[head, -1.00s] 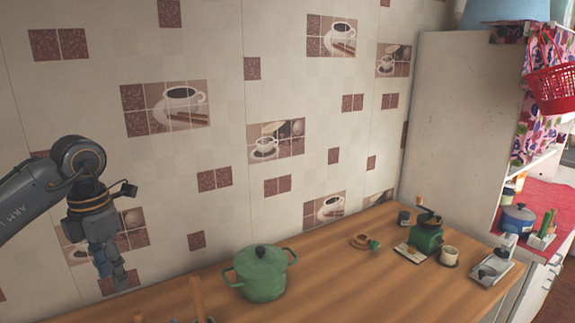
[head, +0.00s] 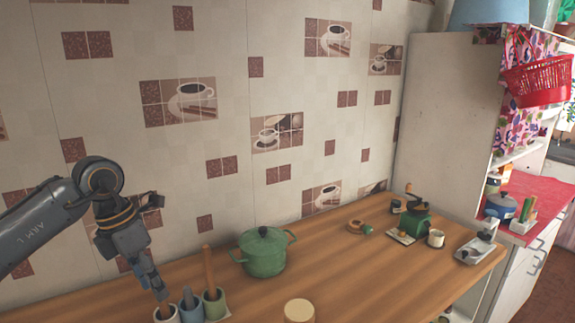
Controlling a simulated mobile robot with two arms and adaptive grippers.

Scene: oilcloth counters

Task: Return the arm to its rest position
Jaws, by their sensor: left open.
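My left arm comes in from the left in the head view. My left gripper (head: 156,284) points down, with its fingertips just above or in front of the small cups at the front left of the wooden counter; I cannot tell the exact gap. It is open, and I see nothing held in it. My right gripper is not in view.
Near the gripper stand a blue cup (head: 190,310) and a green cup (head: 214,304). A green lidded pot (head: 263,254) is to their right. A round wooden-topped item (head: 299,311) is at the front. A green coffee grinder (head: 415,222) stands farther right. Mid-counter is clear.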

